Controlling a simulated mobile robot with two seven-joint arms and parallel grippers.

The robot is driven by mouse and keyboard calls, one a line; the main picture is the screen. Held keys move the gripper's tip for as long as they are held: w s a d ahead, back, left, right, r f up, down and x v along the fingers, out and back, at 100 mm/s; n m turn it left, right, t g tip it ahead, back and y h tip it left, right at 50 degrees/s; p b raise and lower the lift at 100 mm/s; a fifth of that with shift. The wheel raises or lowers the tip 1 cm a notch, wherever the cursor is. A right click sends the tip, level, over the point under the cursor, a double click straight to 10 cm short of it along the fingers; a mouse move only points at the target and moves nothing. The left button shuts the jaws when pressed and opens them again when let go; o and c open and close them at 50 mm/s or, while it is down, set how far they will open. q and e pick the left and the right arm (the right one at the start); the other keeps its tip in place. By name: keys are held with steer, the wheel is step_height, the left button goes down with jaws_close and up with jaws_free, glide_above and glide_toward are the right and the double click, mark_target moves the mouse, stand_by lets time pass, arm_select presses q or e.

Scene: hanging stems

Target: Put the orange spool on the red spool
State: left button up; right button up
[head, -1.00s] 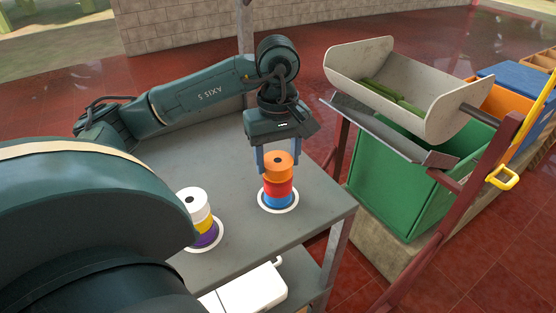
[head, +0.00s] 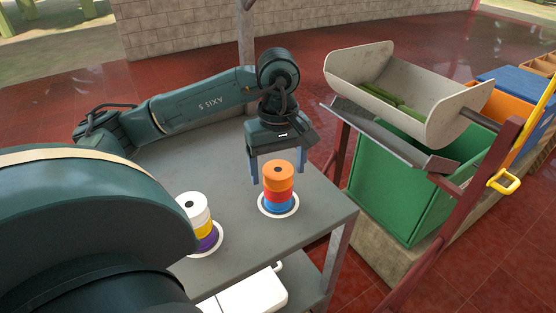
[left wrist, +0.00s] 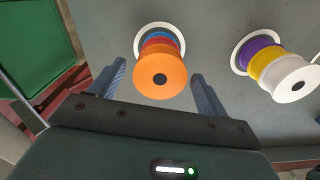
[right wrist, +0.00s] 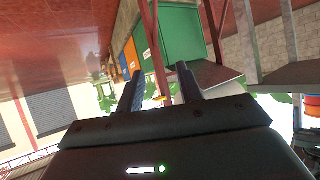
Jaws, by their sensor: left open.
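The orange spool (head: 278,170) sits upright on the red spool (head: 279,187), which sits on a blue spool (head: 279,205) within a white ring on the grey table. My left gripper (head: 276,166) is open, with its fingers on either side of the orange spool and apart from it. The left wrist view shows the orange spool (left wrist: 160,76) between the open fingers, gaps on both sides, largely hiding the red spool (left wrist: 161,44) behind it. My right gripper (right wrist: 159,70) shows only in its own wrist view, its fingers apart and no spool between them.
A white, yellow and purple spool stack (head: 196,214) stands on the table (head: 325,212) left of the orange stack. Right of the table are a green bin (head: 395,185) and a tilted pale trough (head: 405,95) with green stems. A white object (head: 250,292) lies below the table's front edge.

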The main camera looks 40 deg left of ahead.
mark_target(278, 170)
arm_select(q)
steer(key=shift+r, duration=0.25)
step_height(278, 170, up, 12)
steer(key=p, duration=0.3)
arm_select(e)
steer(key=shift+s+d+r+g+h, duration=0.2)
steer(key=shift+d+r+g+h, duration=0.15)
steer(key=shift+d, duration=0.2)
arm_select(q)
steer(key=shift+f, duration=0.1)
steer(key=shift+f, duration=0.1)
arm_select(e)
steer(key=shift+d, duration=0.1)
